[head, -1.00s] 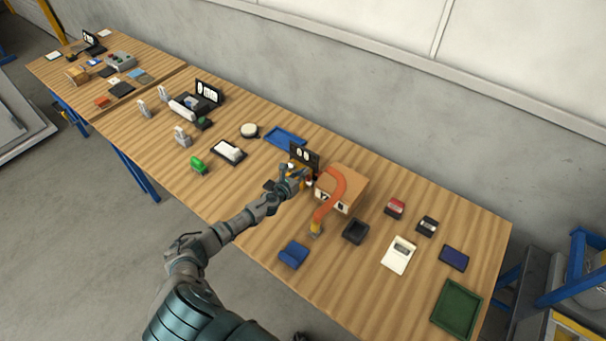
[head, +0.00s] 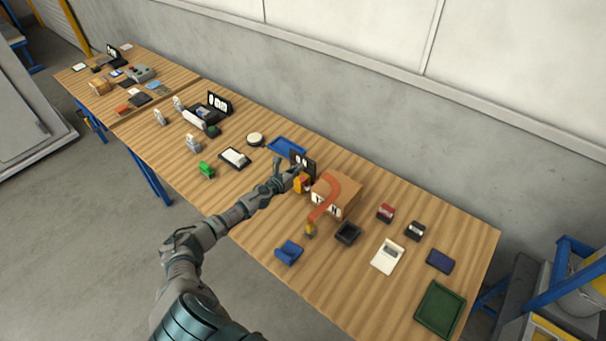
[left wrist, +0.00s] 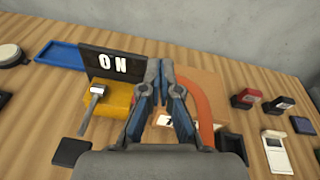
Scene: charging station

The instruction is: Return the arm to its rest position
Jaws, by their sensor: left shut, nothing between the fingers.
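My left arm reaches in from the lower left of the head view. Its gripper (head: 284,170) is over the table, just left of the wooden box (head: 346,190). In the left wrist view the gripper (left wrist: 160,66) is shut and empty, its fingertips together in front of the box (left wrist: 205,82). A yellow block (left wrist: 108,100) with a metal lever stands to the left of the fingers. Behind it is a black sign (left wrist: 112,65) reading "ON". An orange curved hose (head: 325,194) runs over the box's front. My right gripper is not in view.
The wooden table (head: 385,290) runs along a grey wall. A blue tray (head: 287,147) lies behind the gripper and a blue holder (head: 288,252) near the front edge. A black bin (head: 347,233), white device (head: 388,257) and green tray (head: 440,309) lie to the right.

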